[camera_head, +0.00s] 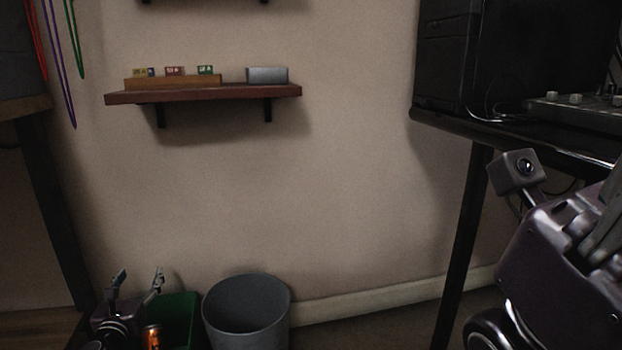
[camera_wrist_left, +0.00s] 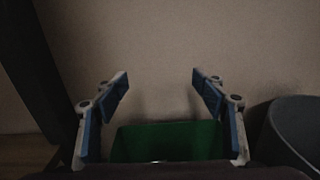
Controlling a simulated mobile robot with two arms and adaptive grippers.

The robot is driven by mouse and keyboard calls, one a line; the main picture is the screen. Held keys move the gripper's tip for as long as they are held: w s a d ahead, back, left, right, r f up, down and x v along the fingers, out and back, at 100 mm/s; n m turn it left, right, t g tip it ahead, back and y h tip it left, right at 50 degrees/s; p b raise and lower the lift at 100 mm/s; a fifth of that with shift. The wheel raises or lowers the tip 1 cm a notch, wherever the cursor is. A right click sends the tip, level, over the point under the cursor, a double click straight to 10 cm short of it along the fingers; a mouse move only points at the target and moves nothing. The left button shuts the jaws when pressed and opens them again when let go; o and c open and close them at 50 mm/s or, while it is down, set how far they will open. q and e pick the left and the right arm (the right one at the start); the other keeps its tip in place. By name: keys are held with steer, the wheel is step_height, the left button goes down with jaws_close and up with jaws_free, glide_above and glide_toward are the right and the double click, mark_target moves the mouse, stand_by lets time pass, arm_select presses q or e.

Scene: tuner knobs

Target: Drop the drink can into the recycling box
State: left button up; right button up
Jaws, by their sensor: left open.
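The green recycling box (camera_head: 183,312) stands on the floor by the wall at the lower left of the head view. It also shows in the left wrist view (camera_wrist_left: 168,138), below and between my fingers. The orange drink can (camera_head: 152,338) shows low in the head view, within the box's outline and below my gripper; its lower part is cut off. A small bright spot in the box at the bottom of the wrist view may be its top. My left gripper (camera_head: 138,281) is open above the box, its fingertips (camera_wrist_left: 160,82) wide apart with nothing between them.
A grey bin (camera_head: 247,312) stands right beside the box. A dark table leg (camera_head: 52,215) rises on the left. A wooden shelf (camera_head: 205,92) hangs on the wall. A desk (camera_head: 515,138) with equipment stands at the right, near my right arm.

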arm_select(q)
steer(key=s+d, duration=0.2)
steer(key=s, duration=0.9)
steer(key=shift+s, duration=0.4)
steer(key=shift+d, duration=0.1)
